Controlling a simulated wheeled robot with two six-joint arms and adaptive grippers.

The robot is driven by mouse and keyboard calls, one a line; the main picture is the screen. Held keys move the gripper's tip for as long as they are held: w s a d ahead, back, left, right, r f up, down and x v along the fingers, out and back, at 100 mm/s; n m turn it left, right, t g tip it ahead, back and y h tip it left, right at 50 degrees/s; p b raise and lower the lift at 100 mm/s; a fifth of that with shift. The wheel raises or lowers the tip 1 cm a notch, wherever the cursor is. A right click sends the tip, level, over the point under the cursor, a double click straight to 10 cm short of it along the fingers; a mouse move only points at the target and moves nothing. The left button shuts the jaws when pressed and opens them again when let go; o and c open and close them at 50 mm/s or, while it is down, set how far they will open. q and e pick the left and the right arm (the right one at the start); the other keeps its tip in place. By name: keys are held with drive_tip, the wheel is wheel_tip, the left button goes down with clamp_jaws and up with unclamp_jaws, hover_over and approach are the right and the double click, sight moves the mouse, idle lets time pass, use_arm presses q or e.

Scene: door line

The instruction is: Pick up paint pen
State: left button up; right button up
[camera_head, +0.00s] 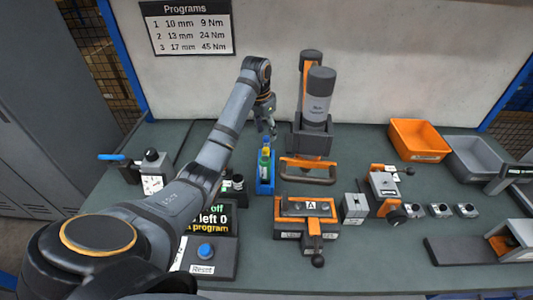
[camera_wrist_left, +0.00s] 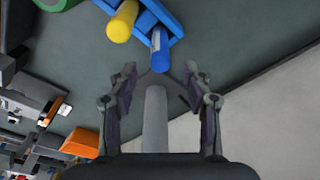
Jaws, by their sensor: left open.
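Several pens stand in a blue holder (camera_head: 264,187) near the middle of the bench. The left wrist view shows the blue holder (camera_wrist_left: 170,18) with a blue pen (camera_wrist_left: 160,52), a yellow pen (camera_wrist_left: 122,22) and a green round end (camera_wrist_left: 57,3). I cannot tell which is the paint pen. My left gripper (camera_head: 272,132) is open behind the holder in the head view. In the left wrist view its fingers (camera_wrist_left: 160,78) are spread, with the blue pen just beyond their tips. A pale grey rod shows between them. My right gripper is out of view.
A grey and orange press-like tool (camera_head: 318,110) stands close right of the holder, with an orange handle (camera_head: 308,170) in front. Orange (camera_head: 418,141) and grey (camera_head: 474,158) bins stand at the right. A reset box (camera_head: 208,258) lies front left.

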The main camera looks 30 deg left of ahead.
sight(266, 137)
use_arm(q)
drive_tip(key=shift+f+b, duration=0.6)
drive_tip(key=shift+f, duration=0.2)
drive_tip(key=f, duration=0.3)
drive_tip(key=shift+w+d+f, duration=0.1)
drive_tip(key=shift+w+f, duration=0.1)
drive_tip(key=shift+w, duration=0.05)
drive_tip(key=shift+c, duration=1)
clamp_jaws()
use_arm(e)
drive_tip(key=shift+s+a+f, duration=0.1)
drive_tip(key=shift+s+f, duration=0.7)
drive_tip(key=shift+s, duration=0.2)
use_arm(q)
drive_tip(key=shift+r, duration=0.1)
